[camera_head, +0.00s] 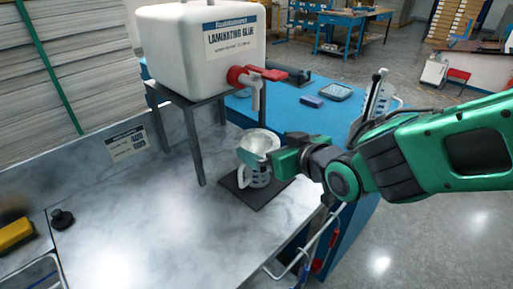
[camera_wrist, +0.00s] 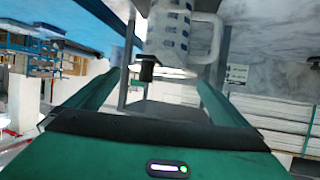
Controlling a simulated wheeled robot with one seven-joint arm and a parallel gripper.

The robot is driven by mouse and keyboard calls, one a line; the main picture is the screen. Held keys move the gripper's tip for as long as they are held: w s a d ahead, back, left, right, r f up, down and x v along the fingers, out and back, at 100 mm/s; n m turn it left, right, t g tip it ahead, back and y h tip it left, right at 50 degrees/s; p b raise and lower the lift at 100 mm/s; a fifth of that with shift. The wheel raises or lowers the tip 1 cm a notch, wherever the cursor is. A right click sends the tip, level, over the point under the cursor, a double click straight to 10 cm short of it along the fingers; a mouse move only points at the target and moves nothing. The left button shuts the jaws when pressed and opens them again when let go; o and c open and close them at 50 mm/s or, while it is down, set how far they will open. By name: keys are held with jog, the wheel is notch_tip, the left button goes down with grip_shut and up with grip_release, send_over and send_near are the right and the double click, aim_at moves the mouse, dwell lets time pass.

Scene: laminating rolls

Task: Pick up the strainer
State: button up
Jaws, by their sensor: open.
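The strainer (camera_head: 260,141) is a pale, round, shallow bowl. In the head view it sits on top of a white measuring jug (camera_head: 257,177) with blue markings. My gripper (camera_head: 277,158) is at the right side of the strainer, level with its rim; whether they touch I cannot tell. In the wrist view my gripper (camera_wrist: 165,84) shows its two green fingers spread apart. The jug (camera_wrist: 181,35) with its handle shows beyond them, upside down. A small black part (camera_wrist: 147,68) lies between the fingers; I cannot tell what it belongs to.
A white glue tank (camera_head: 200,45) with a red tap (camera_head: 256,74) stands on a metal stand (camera_head: 195,138) behind the jug. The jug stands on a dark plate (camera_head: 240,190) near the marble counter's edge.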

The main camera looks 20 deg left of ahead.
aim_at(258, 141)
jog(key=shift+x, duration=2.55)
jog(key=c, duration=0.7)
